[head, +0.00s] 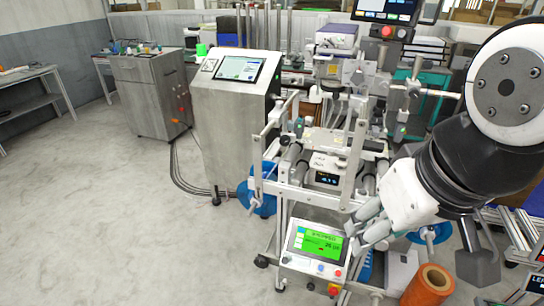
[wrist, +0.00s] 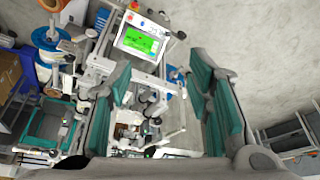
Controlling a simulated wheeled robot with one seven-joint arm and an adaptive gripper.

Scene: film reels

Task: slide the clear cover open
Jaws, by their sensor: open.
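The film-reel machine (head: 325,165) stands in the middle of the head view, with metal rollers and a light frame. I cannot pick out the clear cover with certainty in either view. My gripper (head: 364,224) is at the machine's right front side, above and right of the green-screen panel (head: 316,246). In the wrist view my gripper (wrist: 163,68) has its two teal-padded fingers wide apart with nothing held. The machine's frame and the green-screen panel (wrist: 140,41) show between and beyond the fingers. My arm hides part of the machine's right side.
A blue reel (head: 262,190) sits at the machine's left side. An orange roll (head: 428,285) stands on the right near the front. A steel cabinet with a screen (head: 232,120) stands behind left. The floor (head: 120,230) at left is clear.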

